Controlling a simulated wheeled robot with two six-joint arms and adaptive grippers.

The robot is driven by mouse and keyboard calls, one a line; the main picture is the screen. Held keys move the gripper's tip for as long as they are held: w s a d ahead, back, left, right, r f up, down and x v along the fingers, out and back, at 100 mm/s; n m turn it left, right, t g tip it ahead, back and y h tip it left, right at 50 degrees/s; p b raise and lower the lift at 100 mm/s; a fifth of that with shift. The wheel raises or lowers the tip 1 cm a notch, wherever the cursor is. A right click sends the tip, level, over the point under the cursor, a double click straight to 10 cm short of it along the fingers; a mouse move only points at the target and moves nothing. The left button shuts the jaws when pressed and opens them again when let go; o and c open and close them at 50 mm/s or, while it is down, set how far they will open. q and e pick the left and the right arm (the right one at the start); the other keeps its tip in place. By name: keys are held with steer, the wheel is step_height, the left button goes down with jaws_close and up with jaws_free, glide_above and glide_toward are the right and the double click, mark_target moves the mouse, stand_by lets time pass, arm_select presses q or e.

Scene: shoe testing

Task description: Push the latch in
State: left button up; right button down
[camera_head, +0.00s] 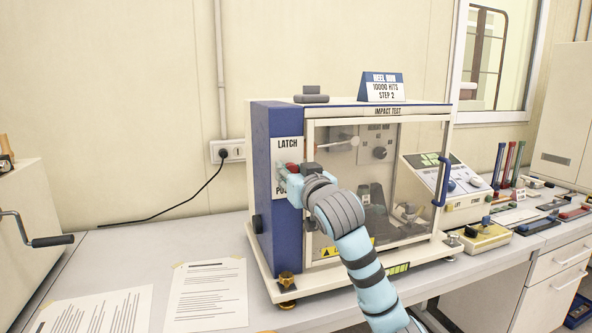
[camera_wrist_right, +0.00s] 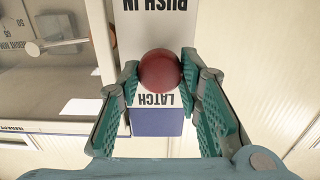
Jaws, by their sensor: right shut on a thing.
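The latch is a red round knob (camera_wrist_right: 160,71) on the white panel lettered "LATCH" and "PUSH IN" (camera_wrist_right: 158,28). That panel also shows in the head view (camera_head: 287,147), on the front left of the impact test machine (camera_head: 272,203). My right gripper (camera_head: 289,180) is at the panel; a bit of the red latch (camera_head: 292,167) shows beside it. In the right wrist view its green-padded fingers (camera_wrist_right: 160,78) are closed on the knob, one on each side. The knob hides how far the latch stands out. My left gripper is in neither view.
The machine's clear door with a blue handle (camera_head: 442,181) is right of the latch, partly behind my right arm. A control box (camera_head: 440,172) and several small tools stand to the right. Paper sheets (camera_head: 208,294) lie at the front left. A crank handle (camera_head: 52,240) sticks out at far left.

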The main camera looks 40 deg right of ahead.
steer(key=shift+w+d+r, duration=0.15)
steer(key=shift+w+r, duration=0.05)
steer(key=shift+w, duration=0.2)
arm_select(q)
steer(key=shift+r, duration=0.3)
arm_select(e)
steer(key=c, duration=1.6)
jaws_free()
steer(key=o, duration=0.4)
steer(key=shift+w+f, duration=0.1)
steer(key=shift+f, duration=0.05)
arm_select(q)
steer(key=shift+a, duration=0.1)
arm_select(e)
steer(key=v, duration=1.2)
